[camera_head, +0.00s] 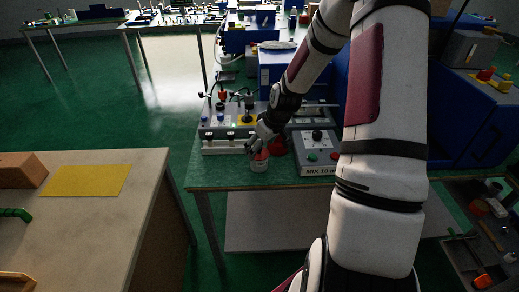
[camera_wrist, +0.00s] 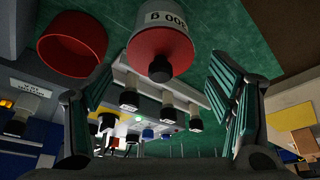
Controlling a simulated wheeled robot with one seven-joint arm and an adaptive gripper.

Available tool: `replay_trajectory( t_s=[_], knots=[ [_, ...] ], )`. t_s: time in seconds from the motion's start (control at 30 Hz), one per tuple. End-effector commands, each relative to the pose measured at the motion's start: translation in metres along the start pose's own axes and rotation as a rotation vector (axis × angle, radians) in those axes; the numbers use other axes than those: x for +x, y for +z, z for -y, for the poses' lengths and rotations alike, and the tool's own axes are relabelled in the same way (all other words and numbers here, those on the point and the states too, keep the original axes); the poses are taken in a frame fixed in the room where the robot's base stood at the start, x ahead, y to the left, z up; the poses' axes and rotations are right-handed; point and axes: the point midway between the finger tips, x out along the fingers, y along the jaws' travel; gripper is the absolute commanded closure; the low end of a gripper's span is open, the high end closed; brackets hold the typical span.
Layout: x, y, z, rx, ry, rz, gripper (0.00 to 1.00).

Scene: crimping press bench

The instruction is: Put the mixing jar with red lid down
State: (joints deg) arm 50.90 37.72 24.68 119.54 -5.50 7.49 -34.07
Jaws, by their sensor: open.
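The mixing jar (camera_head: 259,166) has a white body and a red lid. It stands upright on the green bench top near the front edge, left of the grey mixer box. In the wrist view the jar's red lid (camera_wrist: 150,45) with a dark knob faces me, and part of its label shows. My gripper (camera_head: 259,146) is just above and behind the jar. In the wrist view my gripper (camera_wrist: 160,72) is open, with one finger on each side below the lid and visible gaps to it.
A red round cup (camera_wrist: 72,45) stands close beside the jar. The grey mixer box (camera_head: 316,157) with buttons is to the right. A control panel (camera_head: 228,130) with knobs is behind left. A separate table (camera_head: 100,225) with a yellow sheet (camera_head: 85,180) is at left.

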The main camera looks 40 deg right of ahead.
Motion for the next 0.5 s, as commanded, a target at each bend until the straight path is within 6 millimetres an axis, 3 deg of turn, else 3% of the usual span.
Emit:
replay_trajectory(
  t_s=[0.3,0.5],
  knots=[
    [-0.068,0.000,-0.001,0.001,0.002,-0.002,0.25],
    [-0.091,0.001,0.000,0.001,0.000,0.000,0.25]
  ],
)
